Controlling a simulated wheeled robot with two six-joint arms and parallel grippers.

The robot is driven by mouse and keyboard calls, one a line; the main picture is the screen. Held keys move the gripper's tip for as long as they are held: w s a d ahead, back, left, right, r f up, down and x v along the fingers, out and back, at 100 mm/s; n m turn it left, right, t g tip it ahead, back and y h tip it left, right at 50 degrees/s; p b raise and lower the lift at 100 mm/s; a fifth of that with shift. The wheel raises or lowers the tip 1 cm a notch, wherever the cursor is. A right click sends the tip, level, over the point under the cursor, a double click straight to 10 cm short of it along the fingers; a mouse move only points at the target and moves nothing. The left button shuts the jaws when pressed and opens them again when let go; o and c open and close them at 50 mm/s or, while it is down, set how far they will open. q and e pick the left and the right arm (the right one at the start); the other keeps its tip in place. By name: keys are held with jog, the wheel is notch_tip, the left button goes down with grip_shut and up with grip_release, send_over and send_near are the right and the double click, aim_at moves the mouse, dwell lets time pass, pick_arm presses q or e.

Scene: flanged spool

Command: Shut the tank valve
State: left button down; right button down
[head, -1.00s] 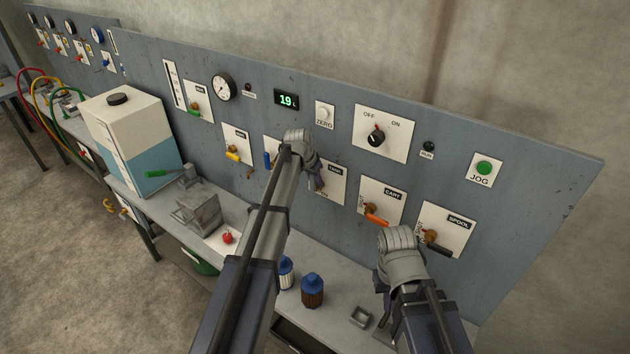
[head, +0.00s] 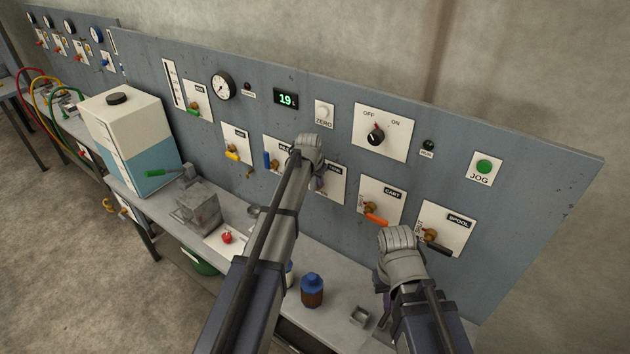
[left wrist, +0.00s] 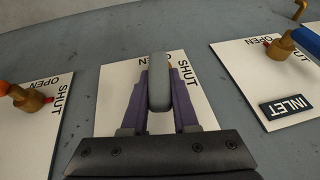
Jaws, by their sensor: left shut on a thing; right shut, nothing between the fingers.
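The tank valve's white plate (head: 335,190) is on the grey panel, partly hidden by my left gripper in the head view. In the left wrist view, the plate (left wrist: 110,95) carries the words OPEN at its top and SHUT at its right side. A grey valve handle (left wrist: 158,85) lies between the purple fingers of my left gripper (head: 319,184), which is shut on it. The handle runs down the picture there; its pivot is mostly hidden. My right gripper (head: 384,305) is shut and empty, below the cart and spool valves.
The inlet valve's blue handle (left wrist: 303,40) is close beside the tank plate. The cart valve's orange handle (head: 375,220) and spool valve's black handle (head: 437,249) are to the right.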

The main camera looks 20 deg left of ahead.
aim_at(319, 189)
pick_arm(q)
jog(key=t+y+b, duration=0.1)
jog(key=y+b, duration=0.1)
jog(key=b, duration=0.1)
jog(key=d+f+m+t+y+b, duration=0.1)
jog(key=y+b, duration=0.1)
jog(key=b, duration=0.1)
jog(key=s+d+f+t+y+b, duration=0.1)
jog(key=y+b, duration=0.2)
jog(key=shift+d+f+m, duration=0.2)
jog(key=shift+f+m, duration=0.05)
jog(key=shift+m, duration=0.15)
jog(key=t+y+b, duration=0.1)
jog(key=y+b, duration=0.1)
jog(key=b, duration=0.2)
jog(key=f+m+t+y+b, duration=0.1)
jog(key=b, duration=0.3)
jog(key=t+y+b, duration=0.1)
jog(key=y+b, duration=0.1)
jog(key=b, duration=0.3)
jog(key=shift+s+d+f+m+t+y, duration=0.15)
jog(key=shift+d+f+m+t+y, duration=0.15)
jog(key=shift+d+f+m, duration=0.1)
jog(key=shift+r+t+y+b, duration=0.1)
jog(key=shift+t+y+b, duration=0.25)
jog(key=shift+b, duration=0.7)
jog(key=c, duration=0.7)
grip_release()
jog(key=shift+m, duration=0.3)
